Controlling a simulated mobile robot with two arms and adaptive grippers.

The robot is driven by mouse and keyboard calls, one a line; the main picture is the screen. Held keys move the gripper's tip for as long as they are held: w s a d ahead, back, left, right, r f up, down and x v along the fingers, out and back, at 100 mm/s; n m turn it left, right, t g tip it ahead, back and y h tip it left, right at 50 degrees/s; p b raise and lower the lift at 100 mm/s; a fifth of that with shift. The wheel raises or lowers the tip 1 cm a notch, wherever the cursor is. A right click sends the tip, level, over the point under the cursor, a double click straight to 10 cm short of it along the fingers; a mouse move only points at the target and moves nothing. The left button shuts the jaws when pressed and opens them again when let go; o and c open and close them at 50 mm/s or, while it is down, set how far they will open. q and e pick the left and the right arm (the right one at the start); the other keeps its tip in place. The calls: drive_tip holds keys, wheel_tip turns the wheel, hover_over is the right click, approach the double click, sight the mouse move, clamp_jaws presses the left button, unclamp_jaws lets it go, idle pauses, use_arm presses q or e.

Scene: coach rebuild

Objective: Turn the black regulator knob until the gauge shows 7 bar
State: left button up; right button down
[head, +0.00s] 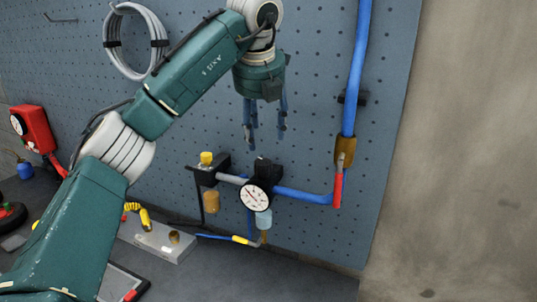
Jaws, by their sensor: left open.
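The gauge (256,197) has a white round dial and sits on the front of the regulator on the pegboard. Its needle is too small to read for certain. The black regulator knob (263,167) appears on top of the regulator, just above the gauge. My left gripper (252,137) hangs above and slightly left of the knob, with its blue fingers pointing down. It is open and empty, apart from the knob in the picture. My right gripper is not in view.
A blue pipe (357,60) runs down the board to a brass fitting (344,150) and a red-handled valve (338,188). A yellow cap (206,158) tops the unit left of the regulator. A coiled grey hose (109,50) hangs upper left. A metal block (160,240) stands on the bench below.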

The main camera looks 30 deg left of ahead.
sight(263, 160)
use_arm(q)
drive_tip(key=p+x, duration=0.1)
drive_tip(key=x, duration=0.1)
drive_tip(key=s+x, duration=0.1)
drive_tip(key=x, duration=0.2)
drive_tip(key=shift+a+f+p, duration=0.1)
drive_tip(key=shift+f+p, duration=0.05)
drive_tip(key=shift+p, duration=0.25)
drive_tip(key=x, duration=0.1)
drive_tip(key=p+x, duration=0.1)
drive_tip(key=x, duration=0.1)
drive_tip(key=shift+w, duration=0.4)
drive_tip(key=shift+w+a+f, duration=0.1)
drive_tip(key=shift+f, duration=0.55)
drive_tip(key=shift+c, duration=1)
drive_tip(key=c, duration=0.9)
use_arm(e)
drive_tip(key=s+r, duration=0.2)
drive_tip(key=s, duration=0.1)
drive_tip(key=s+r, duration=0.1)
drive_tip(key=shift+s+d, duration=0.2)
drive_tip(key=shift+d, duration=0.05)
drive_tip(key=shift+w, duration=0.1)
